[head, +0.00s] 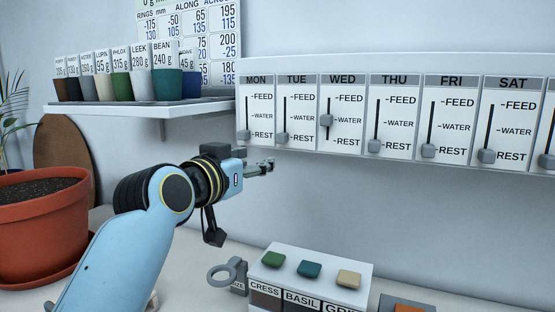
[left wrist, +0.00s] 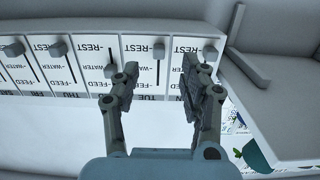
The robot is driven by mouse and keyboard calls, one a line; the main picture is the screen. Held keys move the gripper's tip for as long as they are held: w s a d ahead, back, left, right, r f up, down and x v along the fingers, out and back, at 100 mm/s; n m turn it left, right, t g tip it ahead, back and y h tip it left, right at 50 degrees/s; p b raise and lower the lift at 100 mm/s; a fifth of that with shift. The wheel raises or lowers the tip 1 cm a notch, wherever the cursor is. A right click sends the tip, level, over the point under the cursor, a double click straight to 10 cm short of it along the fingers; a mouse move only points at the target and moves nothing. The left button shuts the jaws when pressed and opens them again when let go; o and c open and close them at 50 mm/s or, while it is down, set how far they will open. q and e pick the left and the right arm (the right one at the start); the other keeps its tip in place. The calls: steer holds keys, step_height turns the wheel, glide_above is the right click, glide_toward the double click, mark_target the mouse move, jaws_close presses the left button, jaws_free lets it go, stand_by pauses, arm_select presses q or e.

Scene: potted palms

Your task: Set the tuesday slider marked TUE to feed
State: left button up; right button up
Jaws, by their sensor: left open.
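The TUE slider (head: 283,137) has a grey knob at REST, the bottom of its vertical slot, on the white day panel (head: 400,62). In the left wrist view the panel is upside down, and the TUE knob (left wrist: 158,50) shows between my fingers, beyond their tips. My left gripper (head: 268,167) is open and empty, below the TUE column in the head view and apart from the knob. Its two fingers (left wrist: 160,75) are spread apart in the wrist view. My right gripper is not in view.
The MON knob (head: 242,134) is at REST, close to the left. The WED knob (head: 327,120) is at WATER. A shelf (head: 150,110) with several seed pots is at the left. A button box (head: 312,262) stands below. The wall under the panel is clear.

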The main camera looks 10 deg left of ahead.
mark_target(279, 139)
arm_select(q)
steer(key=shift+t, duration=0.4)
steer(key=w, duration=0.4)
steer(key=w+d+r+p, duration=0.1)
steer(key=w, duration=0.3)
steer(key=w+d+r, duration=0.1)
steer(key=w, duration=0.2)
steer(key=shift+w+d+r, duration=0.15)
steer(key=shift+w+d, duration=0.05)
steer(key=shift+w, duration=0.2)
steer(key=c, duration=0.8)
jaws_close()
